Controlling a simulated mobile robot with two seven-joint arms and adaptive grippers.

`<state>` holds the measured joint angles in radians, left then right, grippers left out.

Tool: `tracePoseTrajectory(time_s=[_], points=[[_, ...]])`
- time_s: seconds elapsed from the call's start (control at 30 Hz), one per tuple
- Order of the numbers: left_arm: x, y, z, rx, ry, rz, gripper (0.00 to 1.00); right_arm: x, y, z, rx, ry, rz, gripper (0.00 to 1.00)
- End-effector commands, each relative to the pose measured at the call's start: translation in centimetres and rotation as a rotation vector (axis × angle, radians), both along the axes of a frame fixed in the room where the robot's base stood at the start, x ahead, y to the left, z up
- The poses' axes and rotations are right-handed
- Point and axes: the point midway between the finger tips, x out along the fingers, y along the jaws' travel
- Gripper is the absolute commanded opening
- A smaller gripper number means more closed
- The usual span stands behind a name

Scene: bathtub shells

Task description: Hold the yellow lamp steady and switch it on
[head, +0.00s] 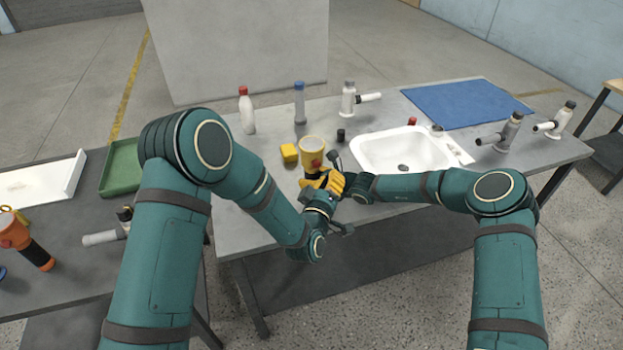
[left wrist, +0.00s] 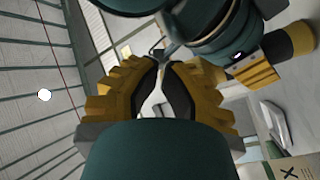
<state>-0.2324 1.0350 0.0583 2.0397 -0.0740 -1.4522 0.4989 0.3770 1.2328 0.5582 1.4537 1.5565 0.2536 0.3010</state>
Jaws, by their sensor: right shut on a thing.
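The yellow lamp (head: 312,148) stands upright at the near side of the grey table, with a red spot low on its front. My right gripper (head: 332,181) reaches in from the right and is shut on the lamp's lower part. In the left wrist view, its yellow pad (left wrist: 257,76) is beside the dark yellow lamp body (left wrist: 294,41). My left gripper (left wrist: 160,72) is close to my right wrist, in front of and below the lamp. The lamp's base is hidden by the grippers.
A yellow block (head: 289,154) lies just left of the lamp. A white basin (head: 375,140) is to the right, with a black cap (head: 341,135) between. Bottles (head: 247,110) and taps (head: 350,98) stand behind. A blue mat (head: 465,104) covers the back right.

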Motion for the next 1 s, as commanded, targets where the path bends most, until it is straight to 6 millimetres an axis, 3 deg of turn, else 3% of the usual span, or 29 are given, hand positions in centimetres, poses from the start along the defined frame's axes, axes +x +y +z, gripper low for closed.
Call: tracePoseTrajectory(time_s=[0.33,0.7,0.73,0.77,1.0], points=[[3.1,1.1,0.0,-0.001,0.000,0.001,0.00,0.0,0.0,0.0,0.000,0.000,0.000,0.03],[3.5,1.2,0.0,0.000,0.002,0.000,0.00,0.0,0.0,0.0,0.000,0.000,0.000,0.03],[3.5,1.2,0.0,0.000,0.002,0.000,0.05,0.0,0.0,0.0,0.000,0.000,0.000,0.03],[3.5,1.2,0.0,0.000,0.002,0.000,0.00,0.0,0.0,0.0,0.000,0.000,0.000,0.03],[3.5,1.2,0.0,-0.001,0.001,0.001,0.00,0.0,0.0,0.0,0.000,0.000,0.000,0.03]])
